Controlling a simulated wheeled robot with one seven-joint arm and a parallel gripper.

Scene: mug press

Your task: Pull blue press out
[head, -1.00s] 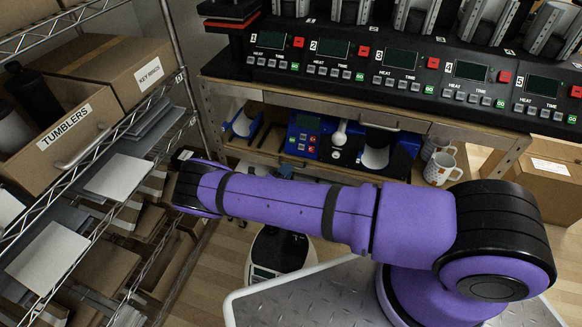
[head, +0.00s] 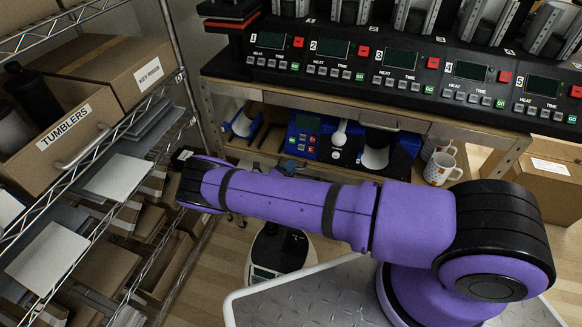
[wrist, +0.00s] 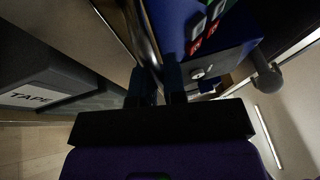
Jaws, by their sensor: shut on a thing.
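The blue press (head: 310,139) sits on the shelf under the worktop in the head view, with a control panel, a white-knobbed handle and a white cylinder at its right. In the wrist view its blue body with red buttons (wrist: 206,42) fills the upper right, with a round knob on a grey arm at the right. My gripper (wrist: 159,82) is at the lower left of that body. Its dark fingers are shut on a part of the press, though the dark picture hides the exact contact. In the head view my purple arm hides most of the gripper.
White mugs (head: 440,166) stand on the shelf right of the press. A row of numbered control units (head: 400,75) stands on the worktop. A wire rack (head: 185,85) with boxes is at the left. A scale (head: 277,255) stands below.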

